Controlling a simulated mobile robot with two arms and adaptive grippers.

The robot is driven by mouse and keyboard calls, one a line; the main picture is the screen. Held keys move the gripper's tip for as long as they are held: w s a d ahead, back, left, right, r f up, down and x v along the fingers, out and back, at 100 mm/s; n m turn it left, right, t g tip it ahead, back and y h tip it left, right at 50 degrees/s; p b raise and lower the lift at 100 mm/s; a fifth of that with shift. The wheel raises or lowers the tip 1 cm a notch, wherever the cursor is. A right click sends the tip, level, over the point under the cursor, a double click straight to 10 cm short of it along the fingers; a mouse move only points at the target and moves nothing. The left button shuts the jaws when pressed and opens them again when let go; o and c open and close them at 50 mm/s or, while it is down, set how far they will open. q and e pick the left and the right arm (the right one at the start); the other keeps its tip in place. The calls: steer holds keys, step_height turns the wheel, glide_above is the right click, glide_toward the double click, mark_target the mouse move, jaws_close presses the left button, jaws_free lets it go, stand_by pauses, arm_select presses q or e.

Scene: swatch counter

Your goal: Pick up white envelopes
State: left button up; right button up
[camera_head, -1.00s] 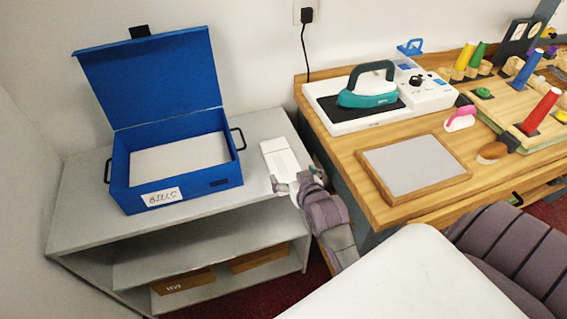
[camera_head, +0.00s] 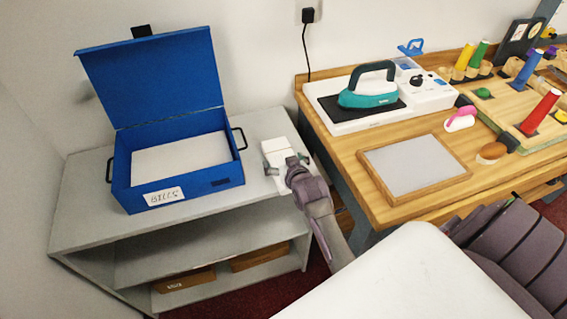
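A small stack of white envelopes (camera_head: 275,147) lies on the grey shelf unit's top, right of the blue box.
The open blue box (camera_head: 218,172) with a white label and a pale flat interior stands on the grey shelf unit (camera_head: 80,215). The wooden counter (camera_head: 390,215) to the right holds an iron (camera_head: 368,92), a framed grey pad (camera_head: 412,165) and colored spools.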

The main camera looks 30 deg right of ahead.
steer(key=c, duration=0.9)
